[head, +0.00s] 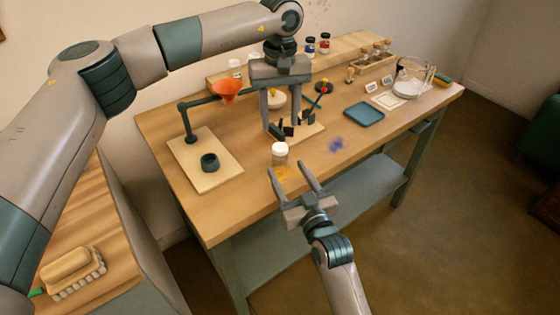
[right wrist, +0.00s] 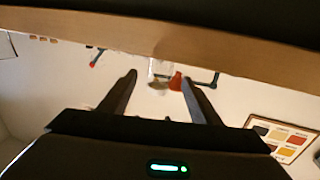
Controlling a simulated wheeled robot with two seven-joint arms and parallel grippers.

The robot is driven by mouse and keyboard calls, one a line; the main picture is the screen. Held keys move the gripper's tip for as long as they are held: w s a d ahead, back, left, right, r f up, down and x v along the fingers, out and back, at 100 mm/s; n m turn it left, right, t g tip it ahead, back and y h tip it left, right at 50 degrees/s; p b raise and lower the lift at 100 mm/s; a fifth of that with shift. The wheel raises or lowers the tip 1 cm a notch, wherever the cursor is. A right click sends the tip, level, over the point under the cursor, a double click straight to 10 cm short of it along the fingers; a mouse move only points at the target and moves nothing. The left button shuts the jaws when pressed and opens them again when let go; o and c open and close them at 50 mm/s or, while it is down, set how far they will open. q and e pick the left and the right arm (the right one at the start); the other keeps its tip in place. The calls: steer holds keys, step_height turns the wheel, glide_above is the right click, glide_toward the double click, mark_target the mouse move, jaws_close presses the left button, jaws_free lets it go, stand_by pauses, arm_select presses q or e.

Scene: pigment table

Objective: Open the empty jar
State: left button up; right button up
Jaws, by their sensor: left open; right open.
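A small clear jar with a white lid (head: 280,148) stands upright near the table's front edge, and no coloured contents show in it. It also shows between my right fingers in the right wrist view as a pale, blurred jar (right wrist: 161,70). My right gripper (head: 287,168) is open in front of the jar, its fingers pointing toward it. No contact with the jar can be made out. My left gripper (head: 281,126) is open, pointing down above and behind the jar, with nothing clearly held. Its fingers partly hide a stand behind it.
A blue tray (head: 364,114) lies to the right.

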mark_target(283, 163)
steer(key=x, duration=0.6)
steer(key=shift+w+a, duration=0.1)
steer(key=shift+w, duration=0.1)
jaws_close()
arm_select(q)
steer(key=m, duration=0.9)
stand_by(0.3)
steer(key=shift+f, duration=0.1)
